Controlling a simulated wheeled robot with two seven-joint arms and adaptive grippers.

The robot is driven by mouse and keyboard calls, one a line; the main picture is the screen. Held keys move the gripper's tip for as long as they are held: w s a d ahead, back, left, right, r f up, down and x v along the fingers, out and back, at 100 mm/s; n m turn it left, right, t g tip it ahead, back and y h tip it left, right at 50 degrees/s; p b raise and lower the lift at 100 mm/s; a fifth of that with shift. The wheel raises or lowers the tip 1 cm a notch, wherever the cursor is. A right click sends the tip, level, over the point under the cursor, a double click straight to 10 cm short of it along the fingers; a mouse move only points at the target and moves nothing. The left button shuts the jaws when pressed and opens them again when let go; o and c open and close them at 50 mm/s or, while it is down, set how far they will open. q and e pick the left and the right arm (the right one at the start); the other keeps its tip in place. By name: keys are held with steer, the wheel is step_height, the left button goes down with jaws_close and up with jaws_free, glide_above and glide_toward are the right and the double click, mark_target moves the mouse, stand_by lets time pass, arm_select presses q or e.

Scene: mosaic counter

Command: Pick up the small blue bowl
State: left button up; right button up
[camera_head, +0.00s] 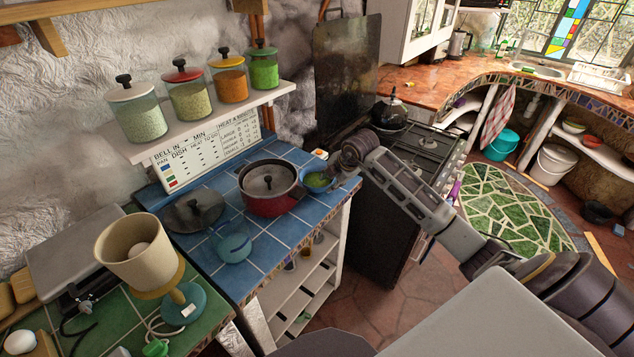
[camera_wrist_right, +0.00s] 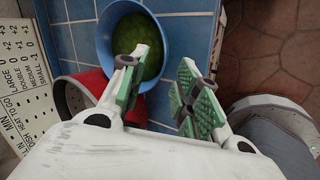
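The small blue bowl (camera_head: 316,181) stands on the blue-tiled counter, right of the red pot, near the counter's right edge. Something green is inside it. In the right wrist view the bowl (camera_wrist_right: 128,32) is at the top. My right gripper (camera_head: 340,169) is at the bowl's right side, partly hiding it. In the right wrist view the right gripper (camera_wrist_right: 163,62) has its green-padded fingers apart with nothing held. One finger overlaps the bowl's inside and the other lies outside the rim. Whether either touches the bowl is unclear. My left gripper is not in view.
The red pot (camera_head: 269,187) stands close to the bowl's left. A dark lidded pan (camera_head: 193,211) and a round teal object (camera_head: 234,248) are farther left. A shelf with jars (camera_head: 230,78) is above. A black stove (camera_head: 390,220) is to the right.

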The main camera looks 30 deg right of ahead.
steer(key=shift+p+x, duration=0.35)
steer(key=shift+x, duration=1.45)
steer(key=shift+c, duration=0.4)
jaws_close()
